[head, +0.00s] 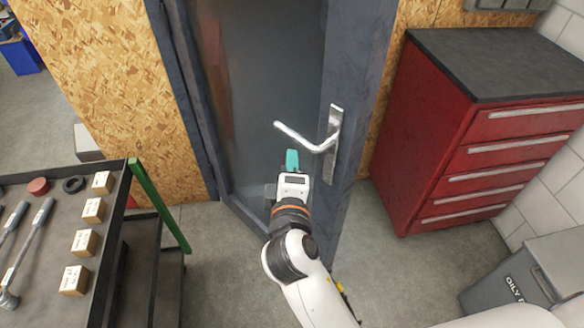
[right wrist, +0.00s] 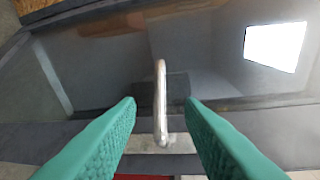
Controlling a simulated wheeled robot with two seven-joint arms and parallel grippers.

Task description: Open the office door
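The office door (head: 265,70) has a dark frame and a glass panel. Its lower edge slants toward me on the handle side, so it appears to stand partly open. The silver lever handle (head: 303,139) sticks out to the left from a plate on the right stile. My right gripper (head: 292,160) is just below the lever in the head view. In the right wrist view, its green fingers (right wrist: 160,103) are open, with the handle (right wrist: 161,90) between them and gaps on both sides. My left gripper is not in view.
A red drawer cabinet (head: 480,150) stands right of the door. A grey oily-waste bin (head: 535,275) is at lower right. A dark cart (head: 125,220) with tools and small boxes stands at left. Chipboard wall (head: 110,80) flanks the door. Some floor before the door is clear.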

